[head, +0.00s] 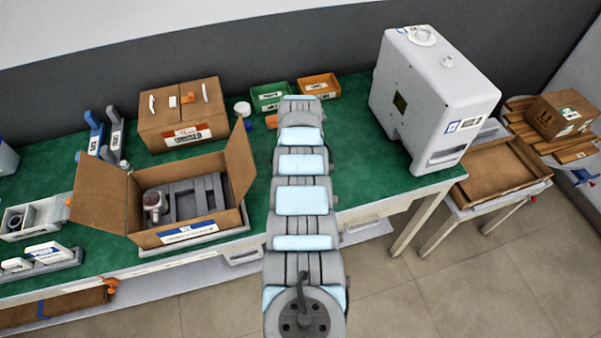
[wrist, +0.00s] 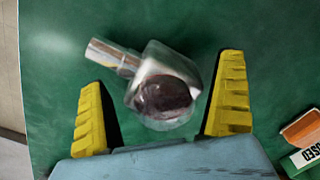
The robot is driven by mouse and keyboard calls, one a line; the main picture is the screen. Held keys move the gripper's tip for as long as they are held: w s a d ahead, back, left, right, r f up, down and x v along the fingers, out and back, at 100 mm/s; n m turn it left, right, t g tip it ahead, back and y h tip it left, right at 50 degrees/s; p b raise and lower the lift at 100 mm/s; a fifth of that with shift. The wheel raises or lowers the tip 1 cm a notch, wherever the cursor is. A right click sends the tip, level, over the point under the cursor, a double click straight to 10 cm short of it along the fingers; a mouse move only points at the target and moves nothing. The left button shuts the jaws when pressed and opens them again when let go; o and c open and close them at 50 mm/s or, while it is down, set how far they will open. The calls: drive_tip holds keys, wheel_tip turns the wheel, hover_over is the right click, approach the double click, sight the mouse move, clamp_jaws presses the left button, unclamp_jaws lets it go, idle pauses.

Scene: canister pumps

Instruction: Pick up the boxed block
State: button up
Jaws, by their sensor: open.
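A metal block with a dark red round face and a silver stub (wrist: 165,95) lies on the green tabletop in the wrist view. My gripper (wrist: 160,78) is open, with one yellow finger on each side of this block and visible gaps to both. In the head view my arm hides this spot and the gripper's fingers. A similar piece with a dark red top (head: 152,203) sits in an open cardboard box (head: 100,205) beside a grey insert (head: 190,198). I cannot tell for sure which of the two is the boxed block.
Green bin (head: 268,96) and orange bin (head: 318,87) stand near the arm's far end. A closed carton (head: 183,115) is left of it, and a large white machine (head: 430,100) right. Green tabletop (head: 352,125) is bare between arm and machine.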

drive_tip(key=c, duration=1.3)
